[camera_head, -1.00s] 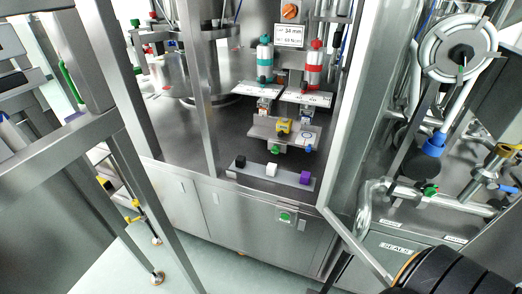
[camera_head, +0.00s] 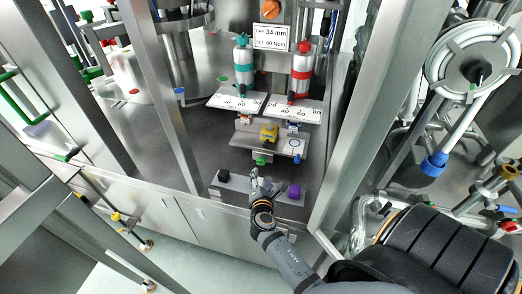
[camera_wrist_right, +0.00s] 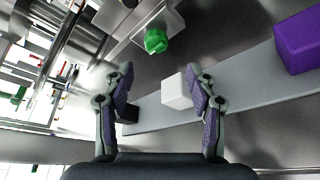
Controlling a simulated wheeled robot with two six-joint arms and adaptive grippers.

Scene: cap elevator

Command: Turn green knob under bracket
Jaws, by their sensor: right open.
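In the right wrist view the green knob (camera_wrist_right: 156,41) shows under the bracket (camera_wrist_right: 128,22), ahead of my fingers and a little left of centre. My right gripper (camera_head: 259,182) is just below the knob, in front of the low rail. In the wrist view my right gripper (camera_wrist_right: 160,75) is open, its fingers spread with nothing held, apart from the knob. My left gripper is not in view.
A grey rail (camera_head: 235,187) runs below, with a black block (camera_head: 223,175), a white block (camera_wrist_right: 175,92) and a purple block (camera_head: 294,191). The arm partly hides the rail. A metal door frame (camera_head: 352,120) stands to the right.

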